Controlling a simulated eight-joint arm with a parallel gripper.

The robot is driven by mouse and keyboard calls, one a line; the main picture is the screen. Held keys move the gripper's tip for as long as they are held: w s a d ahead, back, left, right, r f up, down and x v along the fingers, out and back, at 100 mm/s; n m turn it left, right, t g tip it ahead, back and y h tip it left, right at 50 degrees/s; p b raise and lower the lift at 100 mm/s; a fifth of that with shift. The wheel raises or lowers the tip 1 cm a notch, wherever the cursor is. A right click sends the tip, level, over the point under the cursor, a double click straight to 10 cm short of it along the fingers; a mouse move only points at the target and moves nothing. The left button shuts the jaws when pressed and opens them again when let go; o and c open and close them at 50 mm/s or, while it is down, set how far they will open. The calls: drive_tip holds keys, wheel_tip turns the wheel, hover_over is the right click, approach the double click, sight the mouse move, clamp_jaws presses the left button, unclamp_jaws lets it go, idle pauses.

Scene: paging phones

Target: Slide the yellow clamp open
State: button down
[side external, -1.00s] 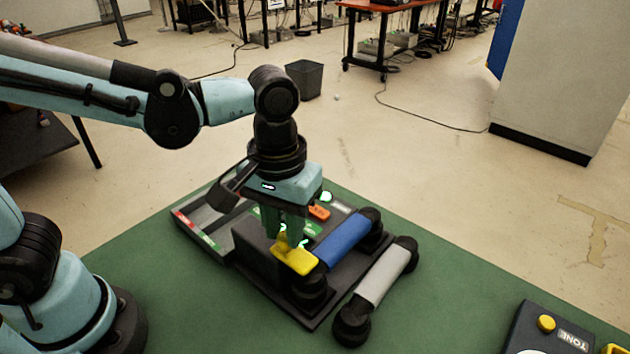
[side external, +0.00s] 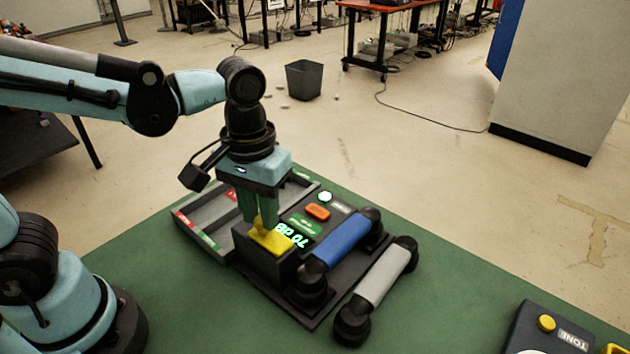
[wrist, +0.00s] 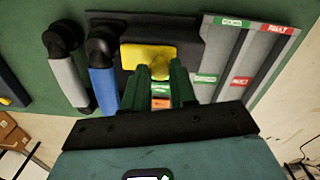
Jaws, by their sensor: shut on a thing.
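The yellow clamp (side external: 270,238) sits on top of the dark phone station (side external: 262,262), on the side toward the grey tray. It also shows in the wrist view (wrist: 140,58). My gripper (side external: 262,220) is above the station with its green fingers pointing down, shut on the clamp's raised tab. In the wrist view my gripper (wrist: 165,75) has its fingertips at the clamp's end. The blue handset (side external: 342,243) lies on the station beside the clamp, and the clamp is apart from it.
A grey handset (side external: 384,275) lies to the right of the station. A grey divided tray (side external: 212,240) with red and green labels adjoins it on the left. A TONE box (side external: 548,330) stands at the lower right. Green table is bare in front.

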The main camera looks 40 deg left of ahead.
sight(259, 218)
drive_tip(key=c, duration=0.9)
unclamp_jaws()
drive_tip(key=shift+a, duration=0.2)
wheel_tip(259, 218, up, 12)
drive_tip(key=w+a+f+m+t, duration=0.1)
drive_tip(key=a+f+m+t, duration=0.2)
drive_tip(key=a+f+t, duration=0.4)
drive_tip(key=shift+w+a+f, duration=0.2)
drive_tip(key=shift+a+f, duration=0.95)
drive_tip(key=shift+f, duration=0.45)
